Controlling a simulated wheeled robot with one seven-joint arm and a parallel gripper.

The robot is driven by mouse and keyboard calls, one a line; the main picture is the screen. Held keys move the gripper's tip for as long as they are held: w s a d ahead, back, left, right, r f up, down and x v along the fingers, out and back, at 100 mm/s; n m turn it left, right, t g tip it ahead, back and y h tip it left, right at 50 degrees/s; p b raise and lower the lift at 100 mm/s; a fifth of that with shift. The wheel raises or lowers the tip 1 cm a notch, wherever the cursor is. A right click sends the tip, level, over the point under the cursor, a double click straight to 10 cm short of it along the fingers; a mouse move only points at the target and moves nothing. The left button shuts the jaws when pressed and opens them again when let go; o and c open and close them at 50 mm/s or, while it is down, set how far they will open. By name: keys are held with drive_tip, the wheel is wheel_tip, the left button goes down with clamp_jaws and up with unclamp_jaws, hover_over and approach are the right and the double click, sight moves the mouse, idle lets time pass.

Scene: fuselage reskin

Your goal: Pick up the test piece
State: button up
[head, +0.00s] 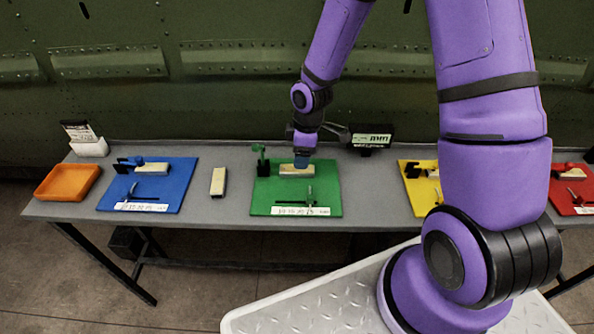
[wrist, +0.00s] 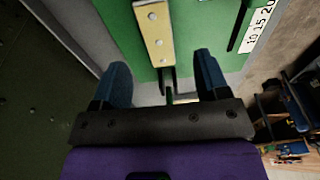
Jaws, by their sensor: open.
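Several pale, bar-shaped pieces lie on the table, and I cannot tell by looks alone which is the test piece. One loose piece (head: 218,181) lies on bare table between the blue and green boards. Another piece (head: 290,171) lies on the green board (head: 265,200), right under my gripper (head: 302,160). In the wrist view this cream piece (wrist: 153,28), with rivet heads along its top, lies just beyond the fingertips. My gripper (wrist: 162,68) is open there, its two blue fingers apart with nothing held. A dark upright part (wrist: 167,78) shows between the fingers.
The grey table (head: 215,153) also bears a blue board (head: 172,185), a yellow board (head: 425,200), a red board (head: 572,190) and an orange tray (head: 68,183). A green post with a black block (head: 262,163) stands close left of my gripper. A small display (head: 371,138) stands behind.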

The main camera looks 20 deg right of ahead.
sight(297, 171)
drive_tip(key=shift+w+a+f, duration=0.1)
drive_tip(key=shift+a+f, duration=0.05)
drive_tip(key=shift+f, duration=0.8)
drive_tip(key=shift+w+a+f, duration=0.15)
drive_tip(key=shift+f, duration=0.85)
drive_tip(key=shift+w+a+f, duration=0.1)
drive_tip(key=shift+a+f, duration=0.05)
drive_tip(key=shift+f, duration=0.8)
drive_tip(key=shift+c, duration=0.5)
drive_tip(key=c, duration=0.9)
